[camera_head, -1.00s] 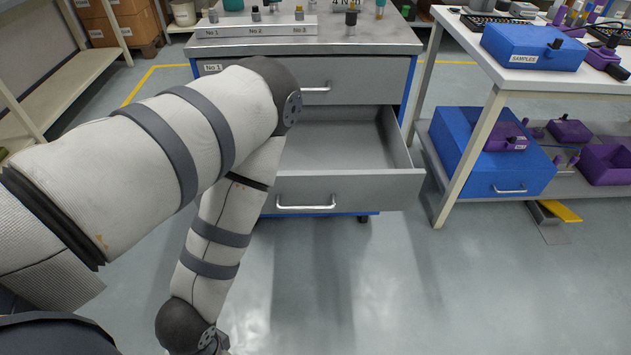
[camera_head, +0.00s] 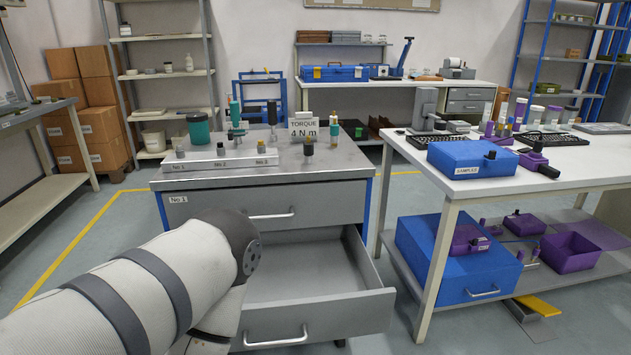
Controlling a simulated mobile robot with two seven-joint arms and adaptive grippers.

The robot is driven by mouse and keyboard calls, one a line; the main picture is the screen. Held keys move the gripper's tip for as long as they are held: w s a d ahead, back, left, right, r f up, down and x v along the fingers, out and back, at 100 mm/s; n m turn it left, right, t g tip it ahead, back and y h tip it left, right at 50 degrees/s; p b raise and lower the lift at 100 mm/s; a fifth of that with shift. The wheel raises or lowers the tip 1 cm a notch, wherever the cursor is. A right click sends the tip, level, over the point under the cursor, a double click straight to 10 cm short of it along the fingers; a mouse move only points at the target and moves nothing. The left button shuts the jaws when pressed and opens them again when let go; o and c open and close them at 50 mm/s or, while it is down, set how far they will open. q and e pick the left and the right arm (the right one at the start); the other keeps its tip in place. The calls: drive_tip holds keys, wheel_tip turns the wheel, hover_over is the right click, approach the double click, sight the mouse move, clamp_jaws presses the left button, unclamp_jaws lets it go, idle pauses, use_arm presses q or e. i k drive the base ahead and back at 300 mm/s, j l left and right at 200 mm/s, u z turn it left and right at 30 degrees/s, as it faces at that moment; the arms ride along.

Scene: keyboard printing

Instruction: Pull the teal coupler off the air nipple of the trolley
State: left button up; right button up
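The trolley (camera_head: 340,165) is a grey metal-topped cabinet with blue posts, and its lower drawer (camera_head: 318,318) is pulled open and looks empty inside. On its top stands a small upright teal fitting (camera_head: 235,115), which may be the teal coupler. A wider teal jar (camera_head: 198,130) with a dark lid stands to its left. I cannot make out the air nipple at this size. My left arm crosses the lower left in front of the drawers, with its gripper below the picture. My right gripper is not in view.
A numbered rack (camera_head: 222,164) with small pegs and a "TORQUE 4 N m" sign (camera_head: 304,128) share the trolley top. A white workbench (camera_head: 470,188) with a blue samples box (camera_head: 473,158) stands at the right. Shelving (camera_head: 40,125) is at the left.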

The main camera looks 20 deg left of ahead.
sight(294, 287)
drive_tip(key=i+l+u, duration=0.15)
drive_tip(key=i+l, duration=0.6)
drive_tip(key=i+l+u, duration=0.15)
drive_tip(key=i+l, duration=0.5)
drive_tip(key=l, duration=0.15)
